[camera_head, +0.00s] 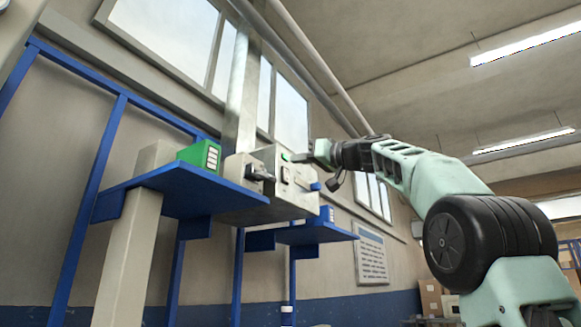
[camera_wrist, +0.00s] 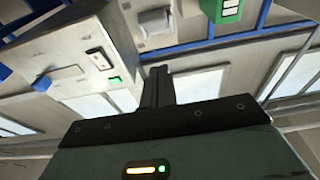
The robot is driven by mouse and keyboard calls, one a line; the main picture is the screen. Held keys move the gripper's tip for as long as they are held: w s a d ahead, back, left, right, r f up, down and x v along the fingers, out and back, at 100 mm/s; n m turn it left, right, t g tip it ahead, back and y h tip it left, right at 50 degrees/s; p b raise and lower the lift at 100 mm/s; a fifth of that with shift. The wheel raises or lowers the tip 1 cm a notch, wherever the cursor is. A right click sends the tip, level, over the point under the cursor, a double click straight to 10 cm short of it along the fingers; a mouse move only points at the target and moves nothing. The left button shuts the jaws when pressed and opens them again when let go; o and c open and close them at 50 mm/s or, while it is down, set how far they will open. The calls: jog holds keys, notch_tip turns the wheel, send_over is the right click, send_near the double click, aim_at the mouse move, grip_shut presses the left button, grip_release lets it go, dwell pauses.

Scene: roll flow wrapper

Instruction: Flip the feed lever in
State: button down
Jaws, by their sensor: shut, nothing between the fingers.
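The wrapper's light grey housing (camera_head: 266,160) stands at mid-left in the head view; it also fills the upper left of the wrist view (camera_wrist: 60,45). A dark lever-like part (camera_head: 260,173) sticks out from its left side, and a blue knob (camera_head: 315,186) sits at its lower right. I cannot tell which of these is the feed lever. My gripper (camera_head: 314,153) is at the right of the housing, close to its green button (camera_head: 285,157). In the wrist view its fingers (camera_wrist: 158,75) are together and empty. I cannot tell whether they touch the housing.
A green box (camera_head: 203,155) stands on a blue shelf (camera_head: 165,183) left of the housing. A lower blue shelf (camera_head: 325,235) lies below right. Blue frame posts (camera_head: 95,170) rise at the left. A notice (camera_head: 371,256) hangs on the wall. The space above my gripper is clear.

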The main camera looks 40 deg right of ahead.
jog(key=b+v, duration=0.1)
jog(key=v, duration=0.4)
jog(key=shift+s+f+b, duration=0.15)
jog(key=shift+f+b, duration=0.1)
jog(key=shift+b, duration=0.15)
